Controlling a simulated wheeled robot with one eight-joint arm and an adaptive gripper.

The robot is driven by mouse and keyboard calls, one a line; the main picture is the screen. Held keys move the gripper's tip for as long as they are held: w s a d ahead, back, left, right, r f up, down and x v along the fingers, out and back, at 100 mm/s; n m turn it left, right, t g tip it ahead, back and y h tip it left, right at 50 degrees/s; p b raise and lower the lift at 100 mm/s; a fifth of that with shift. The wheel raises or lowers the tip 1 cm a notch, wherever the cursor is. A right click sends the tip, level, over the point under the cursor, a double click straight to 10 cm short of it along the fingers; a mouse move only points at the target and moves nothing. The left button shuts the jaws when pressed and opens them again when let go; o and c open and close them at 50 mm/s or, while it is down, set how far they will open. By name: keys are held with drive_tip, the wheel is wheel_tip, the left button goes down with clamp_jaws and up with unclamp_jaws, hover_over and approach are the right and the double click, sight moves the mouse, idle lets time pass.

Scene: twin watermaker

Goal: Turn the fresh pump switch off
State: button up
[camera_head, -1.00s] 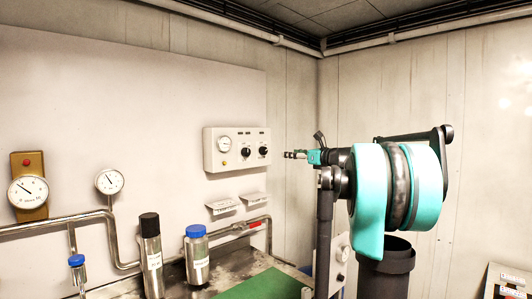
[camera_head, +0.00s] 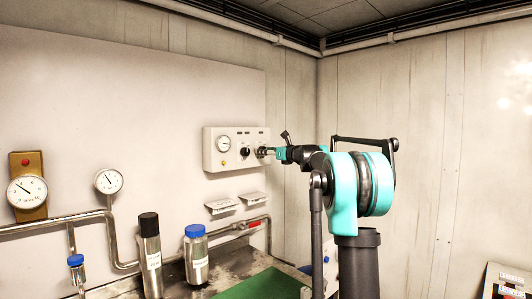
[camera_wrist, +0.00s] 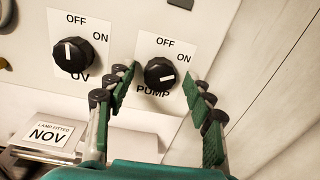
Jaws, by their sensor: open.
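The pump switch (camera_wrist: 159,74) is a round black knob on a white plate lettered OFF, ON and PUMP. Its white mark lies nearly level on the right half of the knob, on the ON side. My gripper (camera_wrist: 158,80) is open, with one green-padded finger to the left of the knob and one to the right. Gaps show between the knob and both fingers, so it is not gripped. In the head view my gripper (camera_head: 268,152) reaches the right side of the control panel (camera_head: 222,161) and covers most of the pump knob.
A similar UV knob (camera_wrist: 72,54) sits to the left, its mark upright. A gauge (camera_head: 223,144) is on the same panel. Below are a label holder reading NOV (camera_wrist: 48,133), pipes (camera_head: 120,240) and bottles such as a blue-capped one (camera_head: 197,262). The wall to the right is bare.

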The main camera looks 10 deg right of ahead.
drive_tip(key=c, duration=1.2)
drive_tip(key=shift+o, duration=0.2)
drive_tip(key=shift+n, duration=0.3)
drive_tip(key=n, duration=1.1)
drive_tip(key=shift+n, duration=0.3)
drive_tip(key=shift+f, duration=0.1)
drive_tip(key=o, duration=1.2)
drive_tip(key=shift+c, duration=0.2)
